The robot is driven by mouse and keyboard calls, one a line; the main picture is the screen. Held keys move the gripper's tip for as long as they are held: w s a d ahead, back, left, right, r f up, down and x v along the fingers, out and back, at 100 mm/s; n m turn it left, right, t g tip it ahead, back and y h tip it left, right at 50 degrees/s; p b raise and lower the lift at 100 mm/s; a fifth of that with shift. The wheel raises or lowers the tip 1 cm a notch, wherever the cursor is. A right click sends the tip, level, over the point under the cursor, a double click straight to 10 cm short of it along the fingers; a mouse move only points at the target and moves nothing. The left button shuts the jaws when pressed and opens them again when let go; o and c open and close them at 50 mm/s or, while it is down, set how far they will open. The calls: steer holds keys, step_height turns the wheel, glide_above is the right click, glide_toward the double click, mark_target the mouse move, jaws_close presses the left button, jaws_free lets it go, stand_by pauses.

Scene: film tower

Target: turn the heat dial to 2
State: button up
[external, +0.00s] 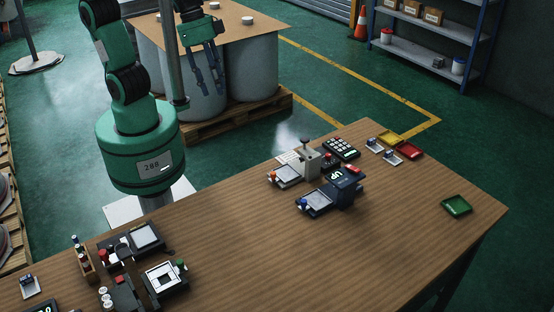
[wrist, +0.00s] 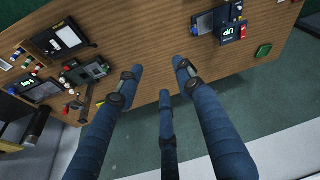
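My gripper (external: 207,90) hangs off the far side of the bench, high and apart from everything on it. Its blue fingers are spread and empty, also in the wrist view (wrist: 158,76). I cannot pick out the heat dial for certain, as markings are too small to read. A dark unit with a white plate (external: 163,278) and small red and green knobs stands at the bench's near left; a dark unit also shows in the wrist view (wrist: 86,70). Another dark unit with a pale panel (external: 145,236) stands behind it. No dial number is legible.
The wooden bench (external: 255,245) has a clear middle. A blue device with a lit display (external: 343,174), a pale device (external: 306,160) and a keypad (external: 341,148) stand right of centre. A green tray (external: 456,206) lies far right. Drums on a pallet (external: 215,128) stand behind.

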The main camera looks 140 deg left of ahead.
steer(key=w+a+f+n+g, duration=0.1)
steer(key=w+a+f, duration=0.15)
steer(key=a, duration=0.25)
steer(key=w+a+f+n, duration=0.1)
steer(key=w+a, duration=0.2)
steer(key=a, duration=0.3)
steer(key=n+g+h+p, duration=0.1)
steer(key=n+g+p, duration=0.15)
steer(key=n, duration=0.45)
glide_above(328, 154)
step_height(328, 154, down, 22)
steer(key=shift+w+f+p, duration=0.1)
steer(key=shift+f+p, duration=0.05)
steer(key=shift+p, duration=0.25)
step_height(328, 154, down, 14)
steer(key=b, duration=0.3)
jaws_close()
